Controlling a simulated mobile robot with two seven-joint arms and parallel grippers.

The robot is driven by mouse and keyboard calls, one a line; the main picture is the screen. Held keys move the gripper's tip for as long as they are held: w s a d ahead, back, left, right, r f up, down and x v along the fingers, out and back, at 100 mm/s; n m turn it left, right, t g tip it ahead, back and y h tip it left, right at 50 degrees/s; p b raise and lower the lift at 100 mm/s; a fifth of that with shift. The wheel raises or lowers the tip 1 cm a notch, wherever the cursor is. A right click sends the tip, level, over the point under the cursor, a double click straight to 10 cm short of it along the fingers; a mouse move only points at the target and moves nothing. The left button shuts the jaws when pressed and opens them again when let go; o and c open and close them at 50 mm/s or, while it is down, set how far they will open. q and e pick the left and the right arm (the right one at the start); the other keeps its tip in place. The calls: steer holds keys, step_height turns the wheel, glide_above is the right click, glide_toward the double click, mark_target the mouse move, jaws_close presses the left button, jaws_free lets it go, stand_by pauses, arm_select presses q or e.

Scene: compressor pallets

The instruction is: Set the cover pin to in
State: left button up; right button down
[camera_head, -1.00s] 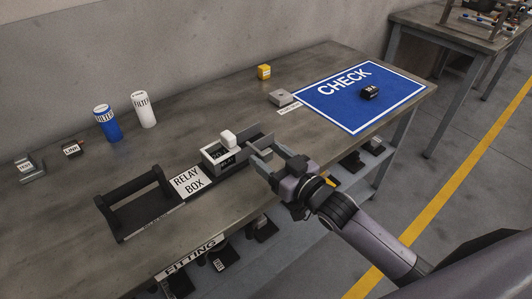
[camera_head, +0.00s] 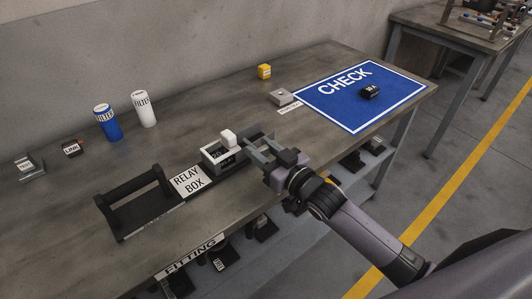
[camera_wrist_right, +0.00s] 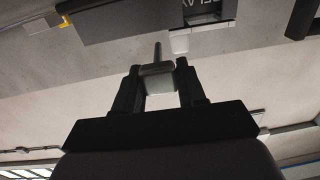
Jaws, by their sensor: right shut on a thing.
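The relay box has a white label (camera_head: 188,181) and a black tray with a raised handle at its left end. Its grey housing (camera_head: 218,160) stands to the right of the label, with a white block (camera_head: 228,137) on top. My right gripper (camera_head: 262,150) is at the right end of this housing. In the right wrist view, my right gripper (camera_wrist_right: 158,72) is shut on a small grey piece with a thin rod, which looks like the cover pin (camera_wrist_right: 158,52). The rod points toward the box; I cannot tell whether it is in it. My left gripper is not in view.
A grey block (camera_head: 281,97), a yellow block (camera_head: 264,71) and two filter cans (camera_head: 143,109) stand farther back. Dark bins sit below the front edge.

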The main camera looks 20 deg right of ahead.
steer(key=shift+x, duration=0.85)
steer(key=c, duration=0.7)
jaws_free()
steer(key=shift+s+d, duration=0.1)
steer(key=shift+s, duration=0.05)
steer(key=shift+v, duration=3.45)
